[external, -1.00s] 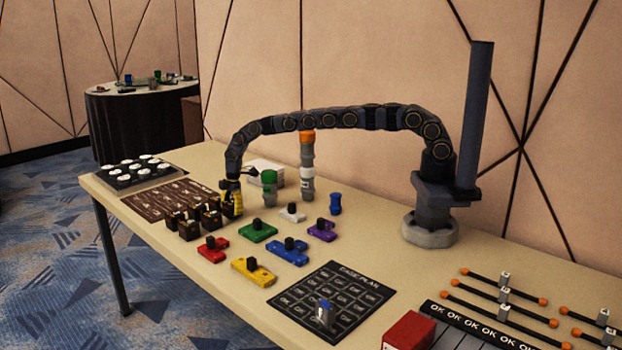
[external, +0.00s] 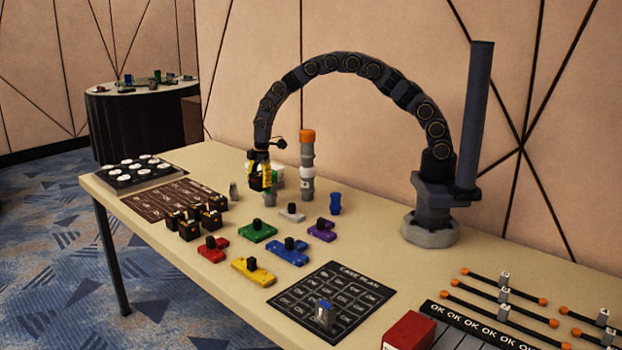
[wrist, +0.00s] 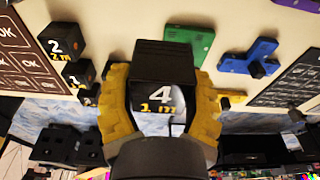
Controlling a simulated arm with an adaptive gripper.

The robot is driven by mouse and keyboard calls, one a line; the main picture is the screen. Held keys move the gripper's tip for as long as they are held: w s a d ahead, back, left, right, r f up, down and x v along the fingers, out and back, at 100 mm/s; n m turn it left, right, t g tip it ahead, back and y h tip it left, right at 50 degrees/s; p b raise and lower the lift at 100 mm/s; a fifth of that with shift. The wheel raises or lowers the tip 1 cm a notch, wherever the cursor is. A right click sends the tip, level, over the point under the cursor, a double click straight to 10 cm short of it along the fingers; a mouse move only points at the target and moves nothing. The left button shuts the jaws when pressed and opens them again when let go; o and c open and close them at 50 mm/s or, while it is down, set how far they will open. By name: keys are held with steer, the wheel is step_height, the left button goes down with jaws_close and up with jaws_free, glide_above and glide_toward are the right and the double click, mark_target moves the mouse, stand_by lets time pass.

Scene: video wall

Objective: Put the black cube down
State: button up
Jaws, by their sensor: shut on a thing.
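My gripper (external: 260,181) has yellow fingers and is shut on a black cube. In the wrist view the black cube (wrist: 163,85) sits between both fingers and shows a white "4" and yellow "1 m". In the external view the gripper hangs above the table, to the right of a group of several other black cubes (external: 188,225). The held cube is mostly hidden there by the fingers. Two of the grouped cubes also show in the wrist view, one marked "2" (wrist: 64,42) and one marked "1" (wrist: 77,75).
A brown marked mat (external: 165,200) lies left of the cubes. Green (external: 257,232), red (external: 213,249), yellow (external: 252,270) and blue (external: 287,251) pieces lie in front. A tall orange-topped grey column (external: 307,170) stands right of my gripper. A dark card (external: 345,285) lies nearer.

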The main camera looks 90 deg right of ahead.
steer(key=shift+s+r, duration=0.95)
steer(key=shift+s, duration=1.15)
steer(key=w+d+r+m, duration=0.25)
steer(key=w+d, duration=0.45)
steer(key=d, duration=0.5)
steer(key=s+d+r+m, duration=0.1)
steer(key=s+d, duration=0.1)
steer(key=d, duration=0.5)
steer(key=s+d+r+m, duration=0.1)
steer(key=s+d+r, duration=0.1)
steer(key=d, duration=0.5)
steer(key=shift+h, duration=0.3)
steer(key=shift+d+f, duration=0.1)
steer(key=shift+f, duration=4.95)
steer(key=o, duration=1.1)
steer(key=shift+f, duration=0.15)
